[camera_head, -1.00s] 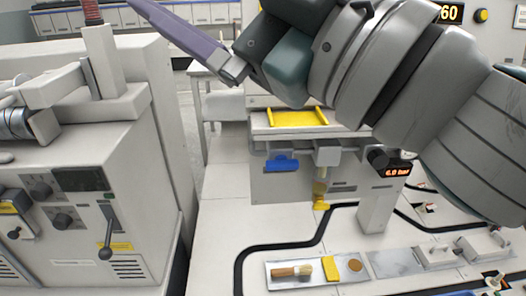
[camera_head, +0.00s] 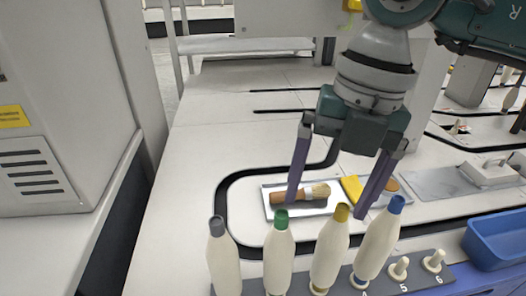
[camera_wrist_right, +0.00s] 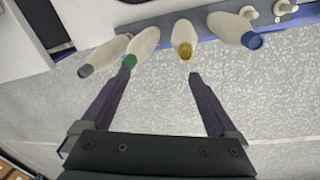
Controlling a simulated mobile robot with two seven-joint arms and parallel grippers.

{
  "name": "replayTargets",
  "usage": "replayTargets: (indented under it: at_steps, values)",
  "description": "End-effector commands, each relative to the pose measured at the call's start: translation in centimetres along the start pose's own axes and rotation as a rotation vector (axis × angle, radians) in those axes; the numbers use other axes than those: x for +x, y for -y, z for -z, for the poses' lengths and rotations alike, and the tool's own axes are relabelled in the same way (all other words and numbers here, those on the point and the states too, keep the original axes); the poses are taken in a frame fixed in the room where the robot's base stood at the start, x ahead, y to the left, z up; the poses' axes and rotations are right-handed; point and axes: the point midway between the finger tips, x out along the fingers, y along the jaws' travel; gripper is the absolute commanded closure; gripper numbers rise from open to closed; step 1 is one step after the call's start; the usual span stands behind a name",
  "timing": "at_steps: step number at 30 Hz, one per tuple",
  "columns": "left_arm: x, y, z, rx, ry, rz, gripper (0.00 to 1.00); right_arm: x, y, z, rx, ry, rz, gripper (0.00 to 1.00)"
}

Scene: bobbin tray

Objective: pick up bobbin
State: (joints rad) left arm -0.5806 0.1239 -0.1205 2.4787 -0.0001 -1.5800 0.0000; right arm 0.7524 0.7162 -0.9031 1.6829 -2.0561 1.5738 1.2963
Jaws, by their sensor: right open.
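Several cream bobbins stand in a row on a dark grey numbered rack (camera_head: 418,281) at the front of the head view. Their tops differ: grey bobbin (camera_head: 225,262), green bobbin (camera_head: 278,255), yellow bobbin (camera_head: 330,252) and blue bobbin (camera_head: 377,245). My right gripper (camera_head: 328,207) is open and empty, its purple fingers pointing down above and behind the row. In the right wrist view, my right gripper (camera_wrist_right: 159,75) has its fingers spread, with the green bobbin (camera_wrist_right: 142,48) near one fingertip and the yellow bobbin (camera_wrist_right: 184,40) near the other. My left gripper is not in view.
Pegs 5 (camera_head: 399,268) and 6 (camera_head: 434,261) on the rack are empty. A blue bin (camera_head: 498,243) stands at the right. Behind the row is a tray with a wooden brush (camera_head: 298,194) and a yellow block (camera_head: 354,188). A grey machine (camera_head: 60,120) fills the left.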

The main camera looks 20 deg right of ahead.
Motion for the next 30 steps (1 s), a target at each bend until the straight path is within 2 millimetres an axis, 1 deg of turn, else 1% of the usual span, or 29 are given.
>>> replayTargets:
  at_steps: [1,3,6,8,13,19,24,26,28,30]
  values:
    - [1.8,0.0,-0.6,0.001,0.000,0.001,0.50,1.5,1.3,-1.0,0.021,0.027,0.046,0.06]
    - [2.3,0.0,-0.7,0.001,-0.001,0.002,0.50,1.8,2.4,-1.8,0.044,0.049,0.093,0.06]
    - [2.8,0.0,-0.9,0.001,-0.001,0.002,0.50,2.3,3.2,-2.2,0.059,0.064,0.124,0.06]
    - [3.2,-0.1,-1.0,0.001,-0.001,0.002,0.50,3.0,3.4,-2.3,0.061,0.065,0.129,0.06]
    - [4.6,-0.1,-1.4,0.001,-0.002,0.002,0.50,5.7,3.7,-2.4,0.060,0.063,0.128,0.06]
    - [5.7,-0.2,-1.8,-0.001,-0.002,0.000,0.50,7.4,3.8,-2.5,0.058,0.063,0.127,0.06]
    - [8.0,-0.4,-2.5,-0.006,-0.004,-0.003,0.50,10.2,4.1,-2.6,0.058,0.062,0.125,0.06]
    - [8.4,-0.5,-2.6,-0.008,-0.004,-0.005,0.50,11.0,4.2,-2.7,0.059,0.062,0.126,0.06]
    - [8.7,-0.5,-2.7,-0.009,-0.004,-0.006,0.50,11.5,4.3,-2.8,0.059,0.062,0.126,0.06]
    - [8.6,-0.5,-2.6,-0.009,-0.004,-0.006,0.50,11.5,4.3,-2.8,0.058,0.063,0.125,0.06]
